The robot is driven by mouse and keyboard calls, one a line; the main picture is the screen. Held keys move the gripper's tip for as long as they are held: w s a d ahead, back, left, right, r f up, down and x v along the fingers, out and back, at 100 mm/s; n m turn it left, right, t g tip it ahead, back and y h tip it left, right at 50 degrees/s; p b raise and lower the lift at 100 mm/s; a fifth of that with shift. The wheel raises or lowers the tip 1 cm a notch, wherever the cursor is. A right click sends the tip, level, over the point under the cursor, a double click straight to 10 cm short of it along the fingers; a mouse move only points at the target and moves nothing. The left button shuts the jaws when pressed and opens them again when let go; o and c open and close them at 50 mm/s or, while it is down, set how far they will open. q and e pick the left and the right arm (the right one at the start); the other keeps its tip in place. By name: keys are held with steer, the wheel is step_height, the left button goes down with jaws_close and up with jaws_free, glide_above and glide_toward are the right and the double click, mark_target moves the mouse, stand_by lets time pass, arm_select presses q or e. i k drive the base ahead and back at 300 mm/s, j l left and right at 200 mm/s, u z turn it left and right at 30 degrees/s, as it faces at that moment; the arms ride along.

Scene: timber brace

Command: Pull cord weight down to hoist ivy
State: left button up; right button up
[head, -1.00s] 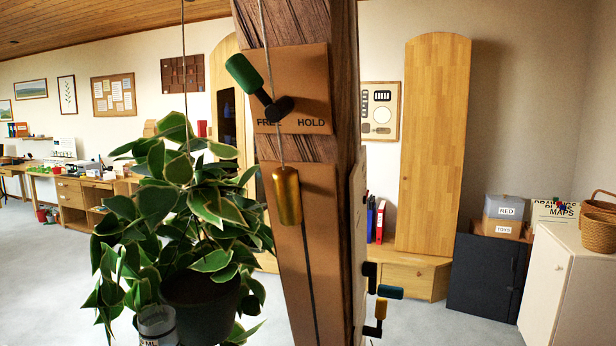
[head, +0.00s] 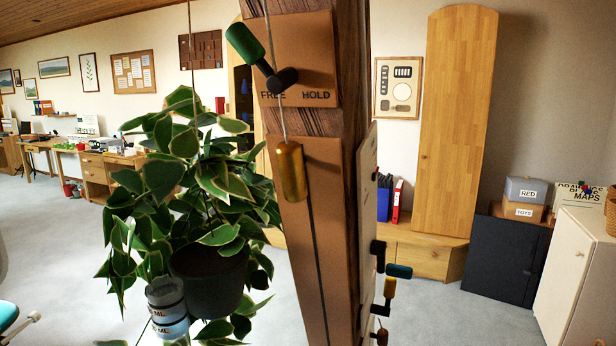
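The hanging ivy (head: 190,180) is in a dark pot (head: 209,278) at left centre, hung from a cord (head: 190,50). The brass cord weight (head: 291,171) hangs from a second cord in front of the timber brace (head: 347,200). A lever with a green handle (head: 245,42) on the brace's upper plate points up and left, toward the FREE side of the FREE and HOLD marks. Neither of my grippers is in view.
More green and brass handles (head: 398,271) stick out of the brace's right side. A dark cabinet (head: 503,258) and a white cabinet (head: 577,280) stand at right. Grey floor is open at left.

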mark_target(291, 160)
steer(key=l+u, duration=0.25)
steer(key=l, duration=0.3)
steer(key=l+u, duration=0.3)
steer(key=l, duration=0.3)
steer(key=k+l+u, duration=0.1)
steer(key=l+u, duration=0.15)
steer(key=l, duration=0.25)
steer(key=k+l+u, duration=0.15)
steer(key=l+u, duration=0.15)
steer(key=l, duration=0.25)
steer(key=k+l+z, duration=0.1)
steer(key=k+l, duration=0.1)
steer(key=l, duration=0.1)
